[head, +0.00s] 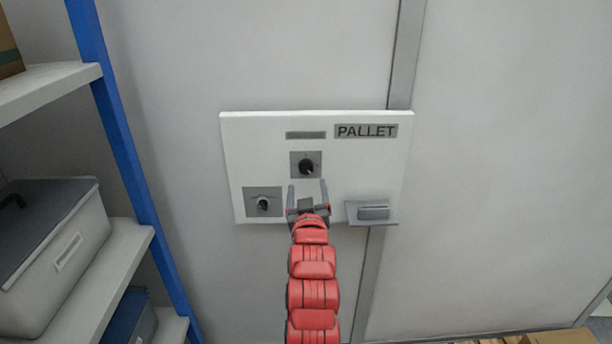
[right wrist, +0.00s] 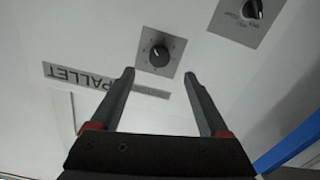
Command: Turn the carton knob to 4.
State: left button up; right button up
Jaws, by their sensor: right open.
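A white control panel (head: 360,160) is on the wall, with a "PALLET" label (head: 366,131) at its upper right. A black knob (head: 306,167) sits on a grey square plate in the panel's middle; it also shows in the right wrist view (right wrist: 159,56). Marks ring it, too small to read. A second knob (head: 263,204) is at lower left, also in the right wrist view (right wrist: 252,9). I cannot tell which is the carton knob. My right gripper (head: 307,184) is open and empty, just below the middle knob in the head view and apart from it. My left gripper is not in view.
A grey holder (head: 372,212) juts out at the panel's lower right. A blue-posted shelf (head: 125,150) with a grey lidded bin (head: 60,250) stands at the left. The wall right of the panel is clear.

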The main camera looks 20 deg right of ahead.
aim_at(306, 169)
jog(key=p+x, duration=0.1)
jog(key=x, duration=0.6)
jog(key=shift+w+d+r+p, duration=0.1)
jog(key=shift+w+r+p, duration=0.1)
jog(key=shift+p, duration=0.1)
jog(key=shift+w+f, duration=0.2)
jog(key=shift+w, duration=0.05)
grip_shut()
